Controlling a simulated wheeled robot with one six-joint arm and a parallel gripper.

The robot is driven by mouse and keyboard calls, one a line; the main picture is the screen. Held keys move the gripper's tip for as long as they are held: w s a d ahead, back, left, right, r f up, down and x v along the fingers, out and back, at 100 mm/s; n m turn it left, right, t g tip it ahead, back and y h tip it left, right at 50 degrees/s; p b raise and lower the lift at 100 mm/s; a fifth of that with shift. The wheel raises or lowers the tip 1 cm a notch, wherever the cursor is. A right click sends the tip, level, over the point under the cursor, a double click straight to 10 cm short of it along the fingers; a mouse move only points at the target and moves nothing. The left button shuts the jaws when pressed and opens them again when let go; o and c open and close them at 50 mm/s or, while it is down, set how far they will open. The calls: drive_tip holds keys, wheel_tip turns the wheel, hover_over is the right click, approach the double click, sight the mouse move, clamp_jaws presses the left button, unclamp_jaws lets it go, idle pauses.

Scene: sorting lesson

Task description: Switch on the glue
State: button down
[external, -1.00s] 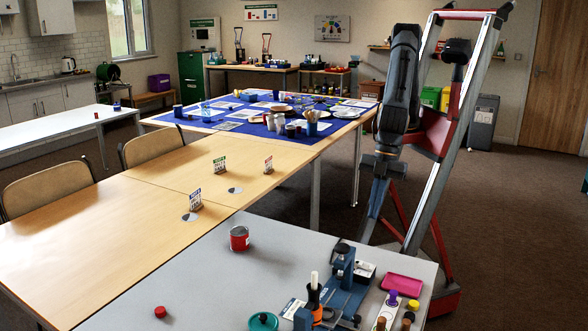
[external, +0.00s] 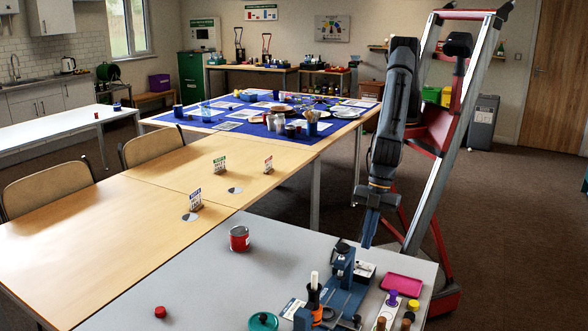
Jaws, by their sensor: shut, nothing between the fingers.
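On the grey table at the front stands an orange and black upright holder with a white stick (external: 314,294), which may be the glue; no switch on it can be made out. A blue bench device (external: 343,272) with a black knob stands just right of it, on a blue base. My gripper (external: 367,243) points down above the table's right back edge, right of and behind the blue device, apart from it. It is shut and empty.
A red tin (external: 239,239) and a red cap (external: 160,312) lie left on the grey table (external: 200,285). A teal lid (external: 263,321), pink tray (external: 401,285) and several small bottles crowd the front right.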

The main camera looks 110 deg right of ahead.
sight(361, 262)
drive_tip(key=shift+w+d+f+p, duration=0.1)
drive_tip(key=shift+f+p, duration=0.15)
drive_tip(key=shift+f, duration=0.55)
drive_tip(key=shift+w+a+f+p, duration=0.1)
drive_tip(key=shift+f+p, duration=0.2)
drive_tip(key=shift+f, duration=0.45)
drive_tip(key=shift+w+d+f+p, duration=0.1)
drive_tip(key=shift+f+p, duration=0.15)
drive_tip(key=shift+f, duration=0.55)
drive_tip(key=shift+w+d+f+b, duration=0.15)
drive_tip(key=shift+f+b, duration=0.3)
drive_tip(key=shift+b, duration=0.1)
drive_tip(key=shift+r, duration=0.15)
